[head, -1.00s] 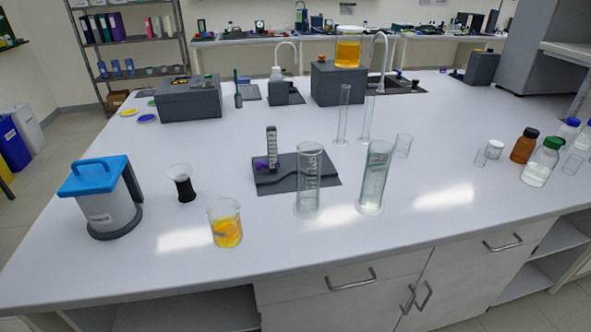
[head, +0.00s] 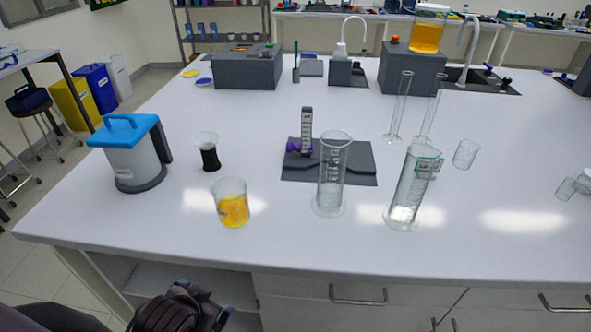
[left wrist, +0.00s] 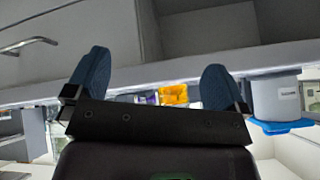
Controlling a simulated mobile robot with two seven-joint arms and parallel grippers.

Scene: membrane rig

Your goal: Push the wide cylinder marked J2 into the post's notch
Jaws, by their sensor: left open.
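Two clear wide cylinders stand near the front of the white bench. The right one (head: 408,195) carries a small greenish label, too small to read. The left one (head: 331,180) shows scale marks; I cannot read J2 on either. The post (head: 306,128) is upright with a purple clamp on a dark base plate (head: 355,160), just behind the left cylinder. The notch is not clear to see. My left gripper (head: 207,297) is low at the bench's front, below and left of the cylinders. It is open and empty in the left wrist view (left wrist: 155,76). My right gripper is not in view.
A beaker of orange liquid (head: 233,210) stands near the front edge. A dark-based funnel-shaped vessel (head: 208,152) and a blue-lidded container (head: 133,160) stand at left. Thin tall cylinders (head: 399,110) and a small beaker (head: 466,153) stand behind right.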

